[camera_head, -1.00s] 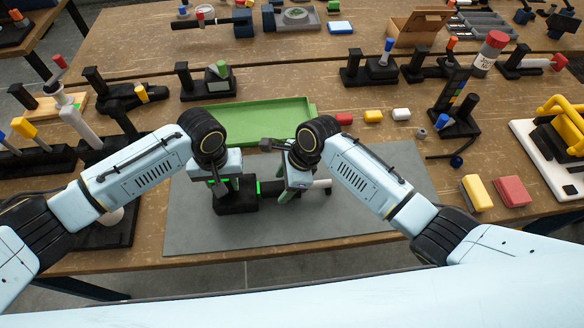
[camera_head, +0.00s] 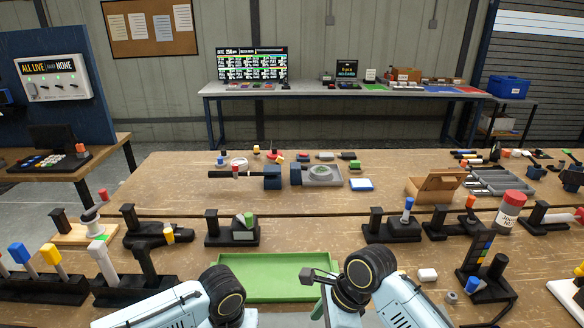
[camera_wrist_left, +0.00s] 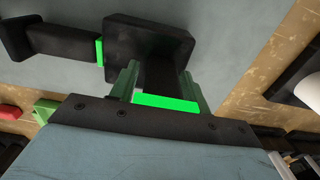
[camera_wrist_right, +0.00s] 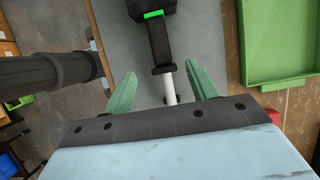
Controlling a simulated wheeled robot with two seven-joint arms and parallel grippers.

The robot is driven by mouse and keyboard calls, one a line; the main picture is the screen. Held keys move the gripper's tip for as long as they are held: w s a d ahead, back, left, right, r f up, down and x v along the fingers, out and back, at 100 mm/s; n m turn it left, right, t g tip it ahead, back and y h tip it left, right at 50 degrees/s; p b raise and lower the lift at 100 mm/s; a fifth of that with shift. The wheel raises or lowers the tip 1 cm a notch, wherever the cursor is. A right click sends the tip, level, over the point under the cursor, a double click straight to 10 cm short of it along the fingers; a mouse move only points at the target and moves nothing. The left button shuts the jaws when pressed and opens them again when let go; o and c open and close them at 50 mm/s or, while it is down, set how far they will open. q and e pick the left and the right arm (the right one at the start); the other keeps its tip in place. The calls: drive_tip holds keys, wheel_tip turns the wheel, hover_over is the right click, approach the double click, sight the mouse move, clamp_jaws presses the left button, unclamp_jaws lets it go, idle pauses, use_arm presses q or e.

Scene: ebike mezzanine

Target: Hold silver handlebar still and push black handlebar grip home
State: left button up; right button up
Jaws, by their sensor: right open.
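In the left wrist view my left gripper (camera_wrist_left: 160,74) has its green fingers on both sides of a dark part of the black stand (camera_wrist_left: 150,32), with no clear gap. A black bar (camera_wrist_left: 60,42) runs left from the stand past a lit green band. In the right wrist view my right gripper (camera_wrist_right: 160,80) is open. Between its fingers lies a pale rod (camera_wrist_right: 168,88), apparently untouched, in line with a collared black sleeve (camera_wrist_right: 158,42) leading to the stand. I cannot tell surely which part is handlebar or grip.
A green tray (camera_head: 265,258) lies just beyond my wrists. Black stands with coloured parts line the table at left (camera_head: 45,283) and right (camera_head: 485,262). A red-capped jar (camera_head: 509,213) stands at the right. The grey mat (camera_wrist_right: 205,45) is clear around the rod.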

use_arm(q)
drive_tip(key=shift+o, duration=1.4)
